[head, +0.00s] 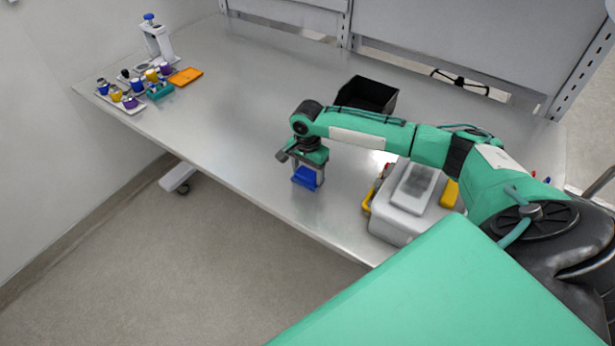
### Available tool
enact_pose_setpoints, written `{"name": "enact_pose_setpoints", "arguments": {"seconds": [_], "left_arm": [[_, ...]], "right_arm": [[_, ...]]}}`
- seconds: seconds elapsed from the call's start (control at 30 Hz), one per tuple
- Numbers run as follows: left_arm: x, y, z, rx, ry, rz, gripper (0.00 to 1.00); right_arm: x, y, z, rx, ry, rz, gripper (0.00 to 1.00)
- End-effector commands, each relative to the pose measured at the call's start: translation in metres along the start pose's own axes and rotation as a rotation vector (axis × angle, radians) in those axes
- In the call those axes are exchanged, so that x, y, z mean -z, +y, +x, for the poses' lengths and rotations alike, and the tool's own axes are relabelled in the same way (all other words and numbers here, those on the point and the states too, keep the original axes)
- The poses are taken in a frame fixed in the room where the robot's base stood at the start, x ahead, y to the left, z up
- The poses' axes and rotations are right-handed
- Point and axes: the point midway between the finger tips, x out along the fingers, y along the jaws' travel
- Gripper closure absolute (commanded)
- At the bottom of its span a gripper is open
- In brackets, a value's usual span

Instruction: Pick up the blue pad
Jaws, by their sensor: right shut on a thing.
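The blue pad (305,178) is at the front part of the metal table, near its front edge. My right gripper (307,170) points down over it and is shut on it, with fingers at its sides. I cannot tell whether the pad touches the table or is a little above it. The gripper hides part of the pad's top. My left gripper is not in view.
A black bin (367,95) stands behind my right arm. A grey box (405,213) with yellow parts beside it is right of the pad. Small coloured items, an orange tray (186,76) and a white stand (157,40) are at the far left. The table's middle left is clear.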

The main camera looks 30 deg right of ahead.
Motion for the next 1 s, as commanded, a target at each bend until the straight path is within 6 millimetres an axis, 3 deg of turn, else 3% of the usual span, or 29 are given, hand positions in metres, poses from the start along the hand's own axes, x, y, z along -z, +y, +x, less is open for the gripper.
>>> {"name": "enact_pose_setpoints", "arguments": {"seconds": [0.27,0.47,0.67,1.0], "left_arm": [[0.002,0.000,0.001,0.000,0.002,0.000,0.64],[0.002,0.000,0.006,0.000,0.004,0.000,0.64],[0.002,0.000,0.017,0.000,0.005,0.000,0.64],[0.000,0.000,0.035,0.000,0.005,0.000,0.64]], "right_arm": [[0.000,0.000,-0.002,0.000,0.000,0.000,0.58],[0.000,-0.001,-0.019,0.002,0.000,0.000,0.58],[0.001,-0.001,-0.064,0.006,0.001,-0.001,0.58],[0.000,-0.001,-0.159,0.004,0.001,-0.001,0.58]]}}
